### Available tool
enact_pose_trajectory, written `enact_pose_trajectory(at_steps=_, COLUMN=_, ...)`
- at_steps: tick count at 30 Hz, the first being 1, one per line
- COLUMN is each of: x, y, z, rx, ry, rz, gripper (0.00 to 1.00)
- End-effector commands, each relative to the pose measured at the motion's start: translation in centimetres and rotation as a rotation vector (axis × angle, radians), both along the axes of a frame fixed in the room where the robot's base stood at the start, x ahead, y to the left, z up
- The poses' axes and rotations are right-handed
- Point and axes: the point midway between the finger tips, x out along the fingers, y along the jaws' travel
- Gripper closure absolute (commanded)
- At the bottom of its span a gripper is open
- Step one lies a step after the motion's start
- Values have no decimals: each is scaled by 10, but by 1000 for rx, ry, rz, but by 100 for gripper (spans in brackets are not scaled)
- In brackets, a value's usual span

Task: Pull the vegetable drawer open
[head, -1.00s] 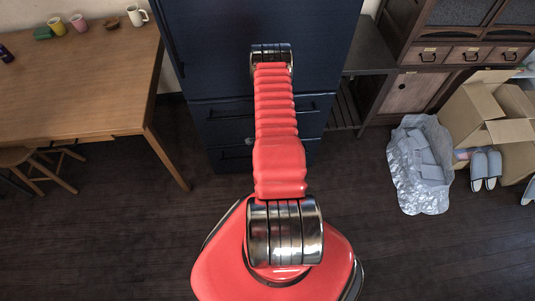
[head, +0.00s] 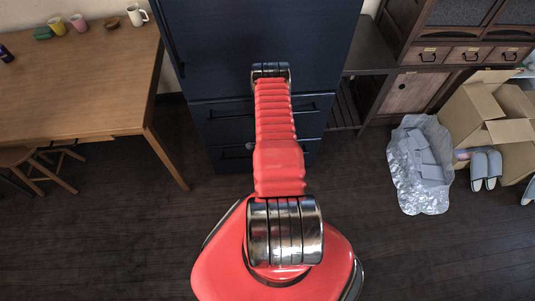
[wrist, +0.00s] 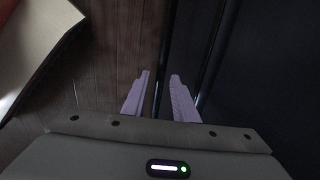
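The dark blue fridge (head: 255,40) stands straight ahead. It has two drawer fronts low down, an upper one (head: 228,128) and a lower one (head: 232,163); both look closed, and no label shows which is the vegetable drawer. In the head view my arm covers their middle and hides most of my gripper. In the wrist view my gripper (wrist: 159,76) is open, its two pale purple fingers apart. A dark, narrow bar or edge (wrist: 165,65) runs along the fridge front, in line with the gap between the fingers. I cannot tell whether they touch it.
A wooden table (head: 85,85) with cups and a stool (head: 45,170) stand at the left. A dark cabinet (head: 415,95) is right of the fridge. A plastic bag (head: 420,165), open cardboard box (head: 495,115) and slippers (head: 485,168) lie right. The floor before the fridge is clear.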

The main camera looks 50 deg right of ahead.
Motion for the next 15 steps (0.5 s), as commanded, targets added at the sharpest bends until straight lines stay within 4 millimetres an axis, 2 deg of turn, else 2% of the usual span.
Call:
enact_pose_trajectory(at_steps=1, x=0, y=0, z=0, rx=0, ry=0, rz=0, gripper=78)
enact_pose_trajectory(at_steps=10, x=0, y=0, z=0, rx=0, ry=0, rz=0, gripper=99)
enact_pose_trajectory(at_steps=15, x=0, y=0, z=0, rx=0, ry=0, rz=0, gripper=100)
